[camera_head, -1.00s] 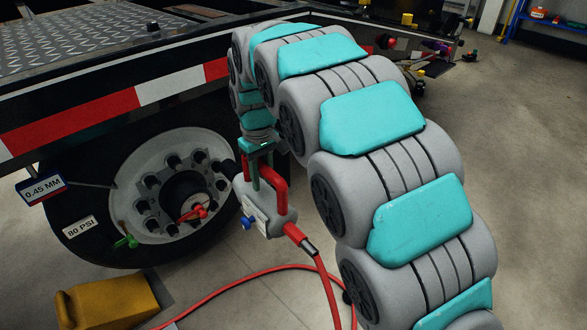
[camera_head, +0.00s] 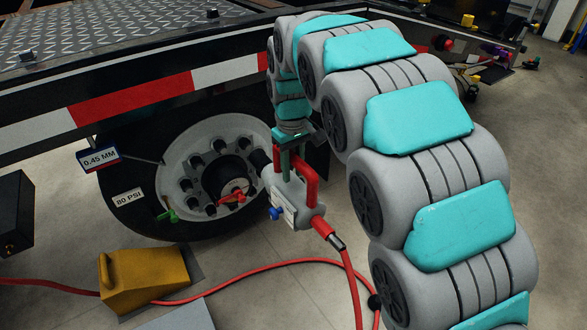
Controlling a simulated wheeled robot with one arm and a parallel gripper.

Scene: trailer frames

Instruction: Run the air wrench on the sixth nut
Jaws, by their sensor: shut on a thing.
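The wheel (camera_head: 167,205) has a pale rim with several dark nuts (camera_head: 198,161) in a ring around its dark hub. The air wrench (camera_head: 296,208) is grey with a red handle, a blue knob and a red hose at its rear. My gripper (camera_head: 292,150) is shut on the wrench's red handle from above. The wrench's dark nose points left at the right side of the nut ring, close to the rim. The nut there is hidden, so I cannot tell whether the socket is seated on it.
A yellow wheel chock (camera_head: 150,275) stands on the floor at lower left, beside a red air hose (camera_head: 260,275). A black box (camera_head: 15,213) is at the left edge. The trailer's red-and-white striped rail (camera_head: 130,99) runs above the wheel.

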